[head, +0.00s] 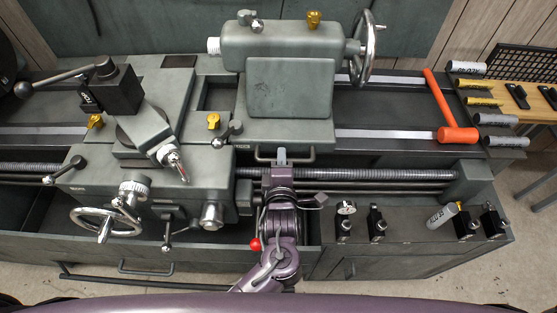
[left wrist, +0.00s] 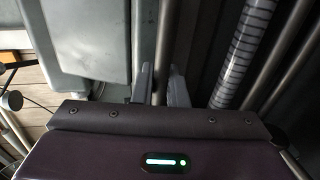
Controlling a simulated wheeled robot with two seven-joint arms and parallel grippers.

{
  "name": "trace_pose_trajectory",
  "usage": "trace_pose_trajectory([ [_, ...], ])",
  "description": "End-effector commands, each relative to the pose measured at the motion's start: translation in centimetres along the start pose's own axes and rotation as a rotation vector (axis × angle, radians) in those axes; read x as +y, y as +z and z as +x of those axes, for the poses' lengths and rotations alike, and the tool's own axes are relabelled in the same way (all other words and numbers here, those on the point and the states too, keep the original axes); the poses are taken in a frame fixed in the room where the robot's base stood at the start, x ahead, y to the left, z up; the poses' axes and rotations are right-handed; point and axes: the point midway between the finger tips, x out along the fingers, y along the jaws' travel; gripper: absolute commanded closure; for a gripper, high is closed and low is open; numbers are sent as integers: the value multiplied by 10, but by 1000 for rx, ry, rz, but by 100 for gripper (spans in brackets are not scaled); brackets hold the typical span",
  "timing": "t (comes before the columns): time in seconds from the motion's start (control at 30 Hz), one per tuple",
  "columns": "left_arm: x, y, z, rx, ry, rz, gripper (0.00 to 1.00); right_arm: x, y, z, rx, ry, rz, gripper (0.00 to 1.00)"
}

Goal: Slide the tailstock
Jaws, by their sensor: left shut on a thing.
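The grey tailstock (head: 285,85) stands on the lathe bed rails in the upper middle of the head view, with a handwheel (head: 367,50) at its right end. A dark bar handle (head: 302,157) runs along its lower front edge. My left gripper (head: 281,157) reaches up from below and is shut on this handle. In the left wrist view, the fingers of the left gripper (left wrist: 163,86) sit either side of the bar handle (left wrist: 167,40). The grey tailstock body (left wrist: 85,40) is left of them. My right gripper is not in view.
The carriage (head: 150,170) with its tool post stands left of the tailstock. An orange hammer (head: 447,110) lies across the right end of the bed. Bare rail (head: 385,134) shows between tailstock and hammer. The lead screw (head: 370,174) runs below. Tool holders (head: 377,222) stand at lower right.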

Motion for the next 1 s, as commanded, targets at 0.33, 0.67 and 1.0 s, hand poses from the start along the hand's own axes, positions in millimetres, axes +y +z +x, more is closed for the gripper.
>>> trace_pose_trajectory([
  [0.33,0,5,-1,-13,-2,1,70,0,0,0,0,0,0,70],
  [0.67,-3,4,-16,-12,-3,-1,70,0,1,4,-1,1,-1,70],
  [1.0,-3,5,-70,-14,-4,1,70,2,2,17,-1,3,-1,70],
])
